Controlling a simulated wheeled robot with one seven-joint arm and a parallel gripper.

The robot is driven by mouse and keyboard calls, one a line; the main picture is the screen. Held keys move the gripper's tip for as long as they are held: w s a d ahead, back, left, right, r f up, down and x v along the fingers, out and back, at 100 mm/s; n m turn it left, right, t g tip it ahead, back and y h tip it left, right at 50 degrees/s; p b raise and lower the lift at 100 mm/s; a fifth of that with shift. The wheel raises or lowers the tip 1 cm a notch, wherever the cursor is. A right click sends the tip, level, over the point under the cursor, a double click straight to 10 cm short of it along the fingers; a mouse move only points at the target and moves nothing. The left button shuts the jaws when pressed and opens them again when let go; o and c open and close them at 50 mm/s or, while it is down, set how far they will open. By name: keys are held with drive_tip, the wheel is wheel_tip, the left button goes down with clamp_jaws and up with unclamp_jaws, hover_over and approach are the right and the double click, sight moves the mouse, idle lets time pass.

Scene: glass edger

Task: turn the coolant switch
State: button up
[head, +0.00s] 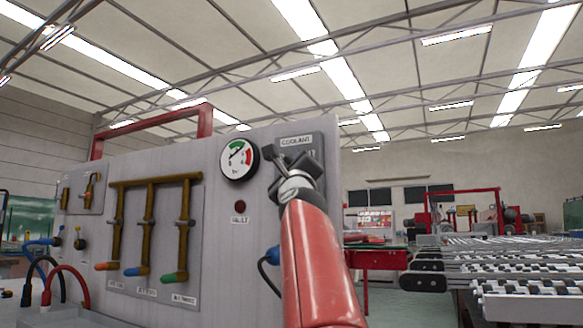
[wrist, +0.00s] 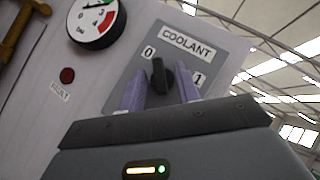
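The coolant switch (wrist: 159,76) is a dark rotary knob on a grey plate labelled COOLANT, with 0 on its left and 1 on its right. In the wrist view the knob looks roughly upright in the picture, between the two marks. My gripper (wrist: 160,92) is open, with one purple finger on each side of the knob; I cannot tell whether either finger touches it. In the head view my gripper (head: 297,165) and red arm cover the knob, and only the upper part of the coolant plate (head: 296,141) shows.
A pressure gauge (head: 239,159) and a red fault lamp (head: 240,206) sit left of the plate. Brass pipes with coloured valve handles (head: 148,225) are farther left on the panel (head: 222,270). A roller conveyor (head: 530,288) stands at the right.

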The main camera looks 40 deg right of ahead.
drive_tip(key=shift+f, duration=0.1)
drive_tip(key=b+v, duration=0.5)
drive_tip(key=v, duration=0.2)
drive_tip(key=shift+s+a+f, duration=0.15)
drive_tip(key=shift+s+a, duration=0.1)
drive_tip(key=shift+s, duration=0.05)
idle(0.3)
